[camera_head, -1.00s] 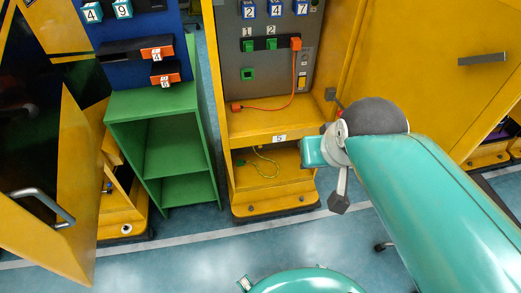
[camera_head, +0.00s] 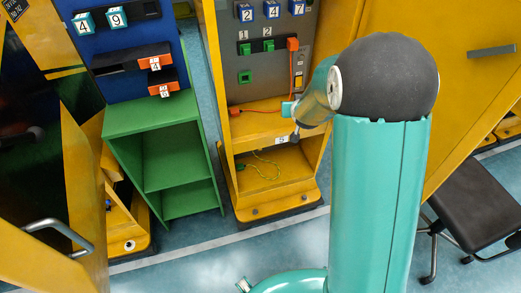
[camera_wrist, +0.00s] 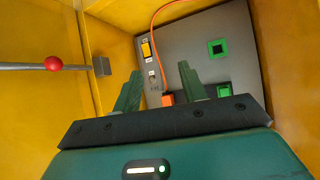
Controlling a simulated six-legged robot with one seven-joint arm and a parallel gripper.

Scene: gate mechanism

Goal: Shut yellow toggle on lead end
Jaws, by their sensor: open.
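The yellow toggle (camera_head: 298,82) sits low on the right of the grey panel. It also shows in the wrist view (camera_wrist: 146,48), above and left of the fingers; its on or off position is too small to tell. An orange lead has one orange plug (camera_head: 292,44) at the panel's upper right and another end (camera_head: 235,111) at the left of the shelf. In the wrist view my gripper (camera_wrist: 160,87) is open, and an orange plug (camera_wrist: 167,98) with its lead shows between the fingers; contact is not visible. In the head view my arm hides most of my gripper.
Green sockets (camera_wrist: 217,47) sit on the panel. A rod with a red ball (camera_wrist: 53,63) juts from the yellow side wall at left. Below are a shelf with a green-yellow lead (camera_head: 265,165) and a green rack (camera_head: 165,150). A stool (camera_head: 480,205) stands at right.

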